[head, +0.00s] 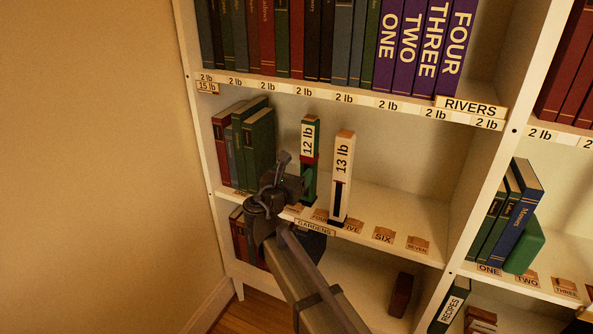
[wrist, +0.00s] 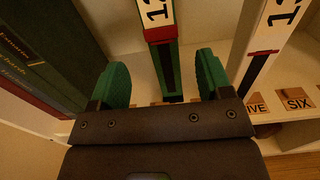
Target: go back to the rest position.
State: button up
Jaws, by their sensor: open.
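My gripper (wrist: 163,85) is open, with its two green-padded fingers spread. In the wrist view, a gauge post labelled 12 lb (wrist: 164,62), green with a red band, stands beyond the gap between the fingers. In the head view, my gripper (head: 294,168) is at the middle shelf in front of the green books, and the 12 lb post (head: 310,138) stands just behind and right of it. My arm hides part of the shelf. I cannot tell whether the fingers touch the post.
A white 13 lb post (head: 342,165) stands close on the right. Green books (head: 258,145) stand close on the left. The upper shelf edge (head: 340,98) runs above my gripper. Number tiles, such as SIX (head: 383,235), line the front edge. The right part of this shelf is clear.

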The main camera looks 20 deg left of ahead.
jog(key=s+d+f+m+g+h, duration=0.25)
jog(key=d+f+m+g, duration=0.3)
jog(key=d+m, duration=0.4)
jog(key=s+d+f+m+g+h, duration=0.1)
jog(key=s+d+f+m+g, duration=0.25)
jog(key=d+f+m, duration=0.55)
jog(key=s+d+f+m+g+y, duration=0.1)
jog(key=s+d+m+g+y, duration=0.15)
jog(key=d+m, duration=0.45)
jog(key=s+d+f+m+g+y, duration=0.1)
jog(key=s+d+m+g, duration=0.3)
jog(key=d, duration=0.6)
jog(key=s+d+f+m+g+y, duration=0.1)
jog(key=s+d+m+g, duration=0.25)
jog(key=d+m, duration=0.35)
notch_tip(320, 180, up, 27)
jog(key=d+n+t+p, duration=0.1)
jog(key=d+p, duration=0.2)
jog(key=p, duration=2.4)
